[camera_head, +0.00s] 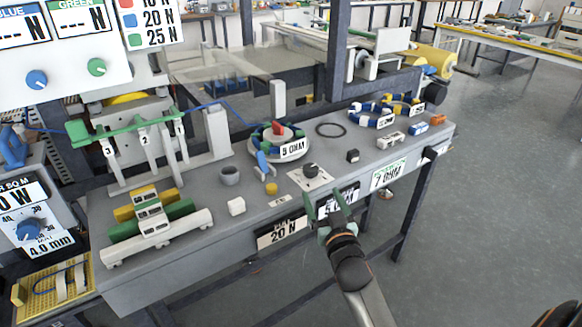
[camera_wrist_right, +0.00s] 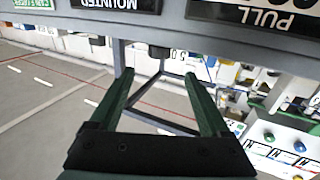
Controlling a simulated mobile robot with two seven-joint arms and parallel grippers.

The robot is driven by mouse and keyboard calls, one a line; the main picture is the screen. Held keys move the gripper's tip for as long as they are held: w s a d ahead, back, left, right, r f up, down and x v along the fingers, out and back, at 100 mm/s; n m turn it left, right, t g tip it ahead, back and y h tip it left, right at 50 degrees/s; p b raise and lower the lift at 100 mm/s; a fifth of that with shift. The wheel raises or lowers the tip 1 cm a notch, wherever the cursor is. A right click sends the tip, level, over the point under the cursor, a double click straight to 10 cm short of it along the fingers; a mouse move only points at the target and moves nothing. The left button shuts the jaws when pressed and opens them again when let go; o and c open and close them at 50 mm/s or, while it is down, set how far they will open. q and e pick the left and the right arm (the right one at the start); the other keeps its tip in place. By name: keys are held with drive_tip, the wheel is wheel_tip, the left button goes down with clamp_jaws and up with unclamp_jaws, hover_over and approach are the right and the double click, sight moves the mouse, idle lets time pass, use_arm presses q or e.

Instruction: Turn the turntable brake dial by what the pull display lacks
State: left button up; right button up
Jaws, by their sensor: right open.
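A black dial (camera_head: 310,170) sits on a white plate on the bench, just in front of the round turntable (camera_head: 252,147), which bears a red block and a label reading about 5 OHM. A front display (camera_head: 284,232) reads 20 N in the head view; a panel marked PULL (camera_wrist_right: 262,17) shows upside down in the right wrist view, its value cut off. My right gripper (camera_head: 323,194) is open and empty at the bench's front edge, below the dial and apart from it. Its green fingers also show spread in the wrist view (camera_wrist_right: 160,82). My left gripper is out of view.
A MOUNTED display (camera_wrist_right: 115,4) and a green-headed display (camera_head: 389,173) line the front edge. A white block (camera_head: 236,206), a grey cup (camera_head: 230,175) and a yellow piece (camera_head: 271,188) stand left of the dial. A small black block (camera_head: 352,155) stands right of it.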

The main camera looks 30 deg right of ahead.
sight(312, 173)
drive_tip(key=b+x, duration=0.1)
drive_tip(key=x, duration=1.1)
drive_tip(key=shift+w+d, duration=0.1)
drive_tip(key=shift+c, duration=0.4)
clamp_jaws()
